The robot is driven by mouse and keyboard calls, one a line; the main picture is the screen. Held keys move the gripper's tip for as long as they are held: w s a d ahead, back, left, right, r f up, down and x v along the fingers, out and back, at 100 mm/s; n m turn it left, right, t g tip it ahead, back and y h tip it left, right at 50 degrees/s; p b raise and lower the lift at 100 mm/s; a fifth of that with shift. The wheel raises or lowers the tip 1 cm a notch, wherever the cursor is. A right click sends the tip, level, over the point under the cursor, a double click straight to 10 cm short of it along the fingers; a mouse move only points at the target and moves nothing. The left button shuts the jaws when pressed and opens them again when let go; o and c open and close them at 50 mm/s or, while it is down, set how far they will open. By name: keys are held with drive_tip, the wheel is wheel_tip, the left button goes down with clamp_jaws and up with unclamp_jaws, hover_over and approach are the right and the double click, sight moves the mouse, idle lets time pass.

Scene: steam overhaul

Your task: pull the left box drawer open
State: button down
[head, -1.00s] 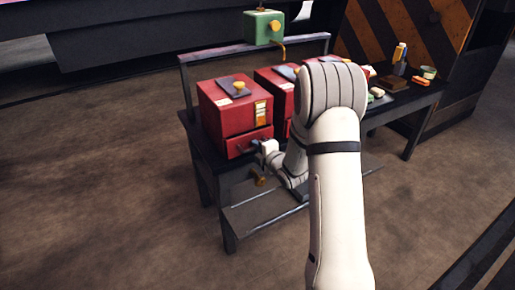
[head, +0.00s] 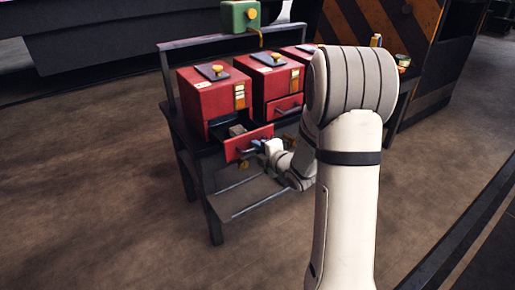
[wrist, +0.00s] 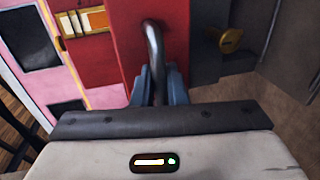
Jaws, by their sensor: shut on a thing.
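The left box (head: 207,97) is red, with a dark plate and a yellow knob on top. Its drawer (head: 247,141) stands out from the box front, and a greyish thing (head: 238,130) shows inside it. My gripper (head: 259,146) is at the drawer's front. In the wrist view its blue fingers (wrist: 159,84) are shut on the curved metal handle (wrist: 153,45) of the red drawer front (wrist: 120,40). Part of the handle is hidden between the fingers.
A second red box (head: 268,83) stands right of the left one, its drawer (head: 285,106) shut. A green box (head: 240,15) is on the rail behind. A dark lower shelf (head: 245,193) lies below my gripper. Open floor (head: 90,180) is at the left.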

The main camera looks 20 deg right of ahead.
drive_tip(key=c, duration=1.5)
unclamp_jaws()
drive_tip(key=shift+c, duration=0.2)
drive_tip(key=v, duration=0.7)
drive_tip(key=shift+s+p, duration=0.35)
drive_tip(key=shift+p, duration=0.1)
drive_tip(key=shift+d+r, duration=0.1)
drive_tip(key=shift+d, duration=0.05)
